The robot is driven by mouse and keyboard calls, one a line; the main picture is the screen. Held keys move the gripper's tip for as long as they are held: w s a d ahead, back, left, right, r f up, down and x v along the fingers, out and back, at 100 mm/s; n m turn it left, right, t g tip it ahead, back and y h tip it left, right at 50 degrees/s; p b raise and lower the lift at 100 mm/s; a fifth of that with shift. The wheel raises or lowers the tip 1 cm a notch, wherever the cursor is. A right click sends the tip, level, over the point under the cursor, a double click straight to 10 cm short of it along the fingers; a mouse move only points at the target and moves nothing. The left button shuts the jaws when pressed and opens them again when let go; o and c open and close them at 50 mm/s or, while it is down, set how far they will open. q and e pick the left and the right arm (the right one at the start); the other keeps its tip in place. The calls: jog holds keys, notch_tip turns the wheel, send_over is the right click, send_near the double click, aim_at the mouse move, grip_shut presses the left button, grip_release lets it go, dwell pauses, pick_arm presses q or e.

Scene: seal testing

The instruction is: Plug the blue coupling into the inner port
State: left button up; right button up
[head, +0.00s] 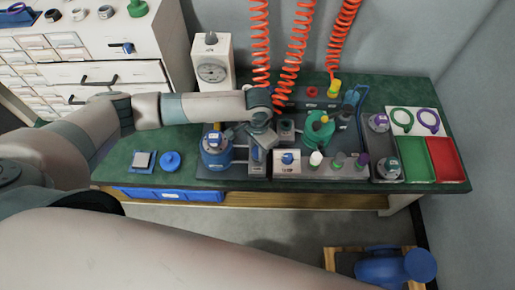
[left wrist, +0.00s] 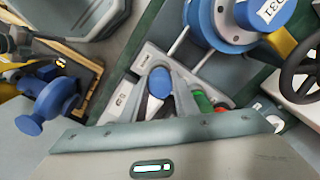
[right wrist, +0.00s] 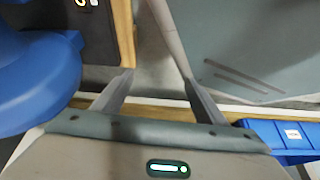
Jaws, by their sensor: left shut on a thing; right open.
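My left gripper (left wrist: 168,72) is shut on a blue-topped piece, the blue coupling (left wrist: 158,82), in the left wrist view. In the head view the left hand (head: 262,130) is over the bench, beside a blue valve (head: 217,158). A pale, labelled port block (head: 290,171) stands at the bench front with blue, white, green and purple tops along it. It also shows beneath the fingers in the left wrist view (left wrist: 122,100). I cannot tell whether the coupling is seated, and the inner port is not clear. My right gripper (right wrist: 158,77) is open and empty, away from the block.
Orange coiled hoses (head: 292,65) hang over the bench back. A gauge stand (head: 212,72) is at the back left. Green (head: 416,160) and red (head: 446,158) trays lie at the right. A blue valve (head: 385,270) sits on a floor pallet.

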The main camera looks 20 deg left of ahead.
pick_arm(q)
jog(key=shift+f, duration=0.15)
jog(key=o, duration=1.2)
pick_arm(e)
jog(key=s+d+f+g, duration=0.2)
jog(key=s+d+f, duration=0.2)
jog(key=s, duration=0.5)
pick_arm(q)
notch_tip(320, 180, up, 17)
jog(key=shift+r+b, duration=0.15)
jog(key=shift+b, duration=0.5)
pick_arm(e)
jog(key=shift+t, duration=0.5)
jog(key=w, duration=0.1)
jog(key=w+a, duration=0.1)
jog(key=w, duration=0.1)
jog(key=w+a, duration=0.1)
jog(key=shift+w+a+r, duration=0.1)
jog(key=shift+w+r, duration=0.15)
